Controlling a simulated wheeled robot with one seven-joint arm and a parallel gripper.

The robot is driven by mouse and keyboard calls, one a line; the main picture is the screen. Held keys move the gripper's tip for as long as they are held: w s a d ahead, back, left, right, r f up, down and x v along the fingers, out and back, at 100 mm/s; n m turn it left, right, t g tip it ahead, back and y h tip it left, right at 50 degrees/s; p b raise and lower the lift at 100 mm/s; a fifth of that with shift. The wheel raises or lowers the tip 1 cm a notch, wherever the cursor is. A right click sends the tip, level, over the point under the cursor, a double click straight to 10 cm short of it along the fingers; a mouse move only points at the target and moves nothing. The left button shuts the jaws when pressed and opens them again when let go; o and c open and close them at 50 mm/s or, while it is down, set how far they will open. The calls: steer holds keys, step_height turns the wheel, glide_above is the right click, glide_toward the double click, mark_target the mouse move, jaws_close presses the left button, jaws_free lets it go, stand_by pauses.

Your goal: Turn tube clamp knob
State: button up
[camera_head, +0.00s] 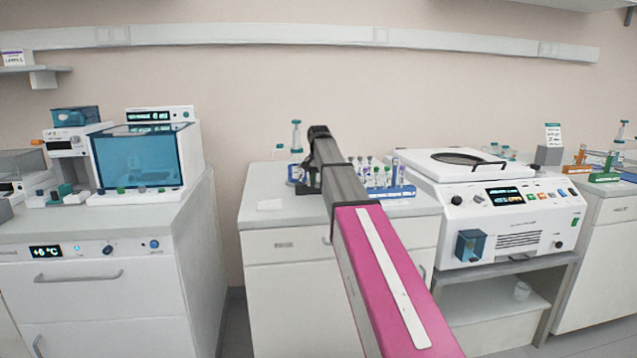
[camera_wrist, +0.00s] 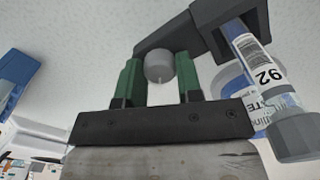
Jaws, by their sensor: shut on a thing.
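The wrist view shows a dark grey tube clamp (camera_wrist: 200,30) at the top with a round grey knob (camera_wrist: 159,66) at its left end. My gripper (camera_wrist: 158,75) has one green finger on each side of the knob and is shut on it. The clamp encloses the upper part of a labelled tube (camera_wrist: 250,60), which has a "92" on it and a grey cap (camera_wrist: 297,133) at its lower right end. In the head view my own arm covers the gripper and the knob.
In the head view a tube rack (camera_head: 390,191) stands to the right of my arm on the middle counter (camera_head: 265,218). A white centrifuge-like machine (camera_head: 505,220) stands further right. A blue-windowed device (camera_head: 145,160) is at left. The counter's left front is mostly clear.

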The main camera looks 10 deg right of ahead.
mark_target(319, 183)
steer(key=n, duration=0.3)
steer(key=shift+n, duration=2.3)
steer(key=o, duration=0.9)
steer(key=shift+o, duration=0.2)
steer(key=shift+r, duration=0.1)
step_height(319, 183, up, 11)
